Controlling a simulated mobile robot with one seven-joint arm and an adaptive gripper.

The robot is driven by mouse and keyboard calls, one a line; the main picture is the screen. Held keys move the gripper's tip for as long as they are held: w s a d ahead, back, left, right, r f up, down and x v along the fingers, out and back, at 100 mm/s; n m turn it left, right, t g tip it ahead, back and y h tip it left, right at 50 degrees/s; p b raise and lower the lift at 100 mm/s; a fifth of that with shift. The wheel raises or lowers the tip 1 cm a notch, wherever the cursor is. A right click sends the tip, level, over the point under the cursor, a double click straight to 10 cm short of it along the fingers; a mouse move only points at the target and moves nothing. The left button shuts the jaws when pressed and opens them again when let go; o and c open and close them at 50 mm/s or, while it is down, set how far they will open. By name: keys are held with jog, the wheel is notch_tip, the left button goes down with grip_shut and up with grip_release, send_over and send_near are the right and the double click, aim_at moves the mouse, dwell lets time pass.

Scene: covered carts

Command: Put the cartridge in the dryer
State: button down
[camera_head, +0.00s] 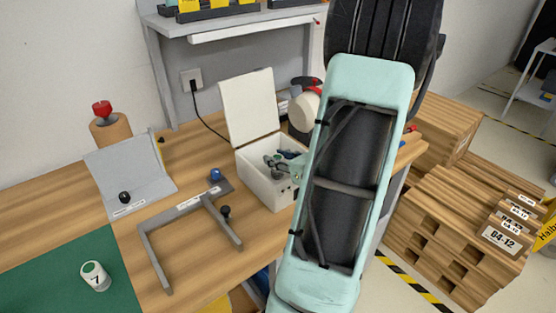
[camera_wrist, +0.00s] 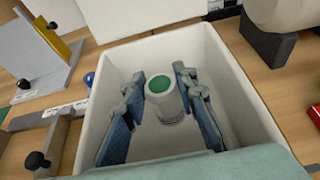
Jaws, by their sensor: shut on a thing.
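The dryer appears to be the white open-topped box (camera_head: 265,194) with its lid (camera_head: 249,106) raised, on the wooden bench. Its wall (camera_wrist: 98,103) surrounds my gripper in the wrist view. My gripper (camera_wrist: 162,82) reaches down inside the box, with blue-padded fingers on either side of a white cartridge (camera_wrist: 168,108) with a green top. It is shut on this cartridge, which looks upright inside the box. Whether its base touches the floor is unclear. In the head view my gripper (camera_head: 282,164) is partly hidden by the box and my arm. Another white cartridge (camera_head: 95,277), marked 7, stands on the green mat.
A grey bracket frame (camera_head: 165,229) with a black knob lies left of the box, near a blue knob (camera_head: 215,175). A grey angled stand (camera_head: 131,178) is farther left. A white round-ended object (camera_head: 304,111) stands behind the box. Wooden crates (camera_head: 455,220) are at right.

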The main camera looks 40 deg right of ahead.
jog(key=c, duration=1.5)
grip_release()
jog(key=shift+f, duration=0.1)
jog(key=shift+c, duration=0.2)
jog(key=shift+r, duration=0.2)
jog(key=shift+s+r, duration=0.15)
jog(key=shift+s, duration=0.15)
jog(key=v, duration=1.1)
jog(key=shift+s+a, duration=0.1)
jog(key=shift+s, duration=0.05)
